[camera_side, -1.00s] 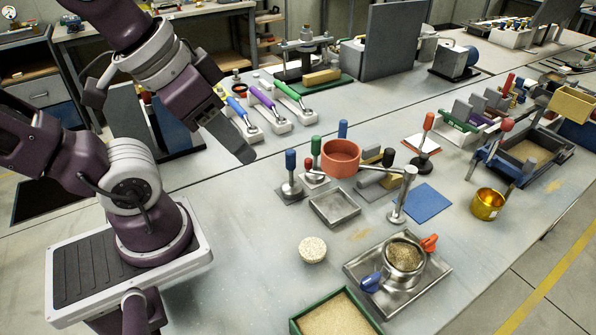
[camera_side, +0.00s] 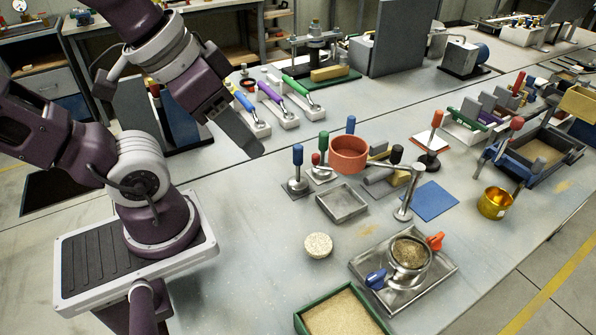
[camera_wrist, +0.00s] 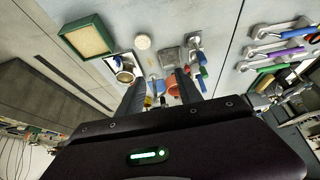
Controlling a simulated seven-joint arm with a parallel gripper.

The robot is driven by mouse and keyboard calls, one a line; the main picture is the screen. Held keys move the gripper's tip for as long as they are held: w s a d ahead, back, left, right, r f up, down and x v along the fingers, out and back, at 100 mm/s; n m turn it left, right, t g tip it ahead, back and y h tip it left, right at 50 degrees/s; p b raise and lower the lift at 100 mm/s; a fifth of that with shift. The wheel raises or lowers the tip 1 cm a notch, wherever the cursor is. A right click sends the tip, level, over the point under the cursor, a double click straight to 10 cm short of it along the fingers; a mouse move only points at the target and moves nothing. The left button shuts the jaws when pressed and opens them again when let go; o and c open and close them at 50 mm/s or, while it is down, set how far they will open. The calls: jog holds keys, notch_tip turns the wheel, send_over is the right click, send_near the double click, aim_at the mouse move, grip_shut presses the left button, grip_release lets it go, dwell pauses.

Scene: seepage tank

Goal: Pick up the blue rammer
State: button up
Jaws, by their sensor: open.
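A rammer with a blue handle (camera_side: 298,155) and a round metal foot stands upright on a small dark plate, left of the red-brown pot. A second blue upright handle (camera_side: 350,124) shows behind the pot; its lower part is hidden. My gripper (camera_side: 240,135) is in the air to the left of the blue rammer, above the bench and apart from it. In the wrist view my gripper (camera_wrist: 160,95) has two dark fingers spread apart with nothing held between them. Small blue and green handles show beyond the right finger there; I cannot tell which is the rammer.
A green-handled rammer (camera_side: 323,142) and the red-brown pot (camera_side: 348,155) stand close to the blue rammer. A metal tray (camera_side: 342,203) lies in front. Tools with coloured handles (camera_side: 270,95) lie in white holders behind. The bench front left is clear.

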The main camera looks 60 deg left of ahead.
jog(key=shift+o, duration=0.6)
jog(key=n+g, duration=0.6)
jog(key=n, duration=1.5)
send_over(298, 160)
jog(key=a, duration=0.1)
jog(key=f, duration=1.5)
jog(key=shift+a, duration=0.2)
jog(key=f, duration=0.6)
jog(key=shift+w+f, duration=0.3)
jog(key=shift+f, duration=0.1)
grip_shut()
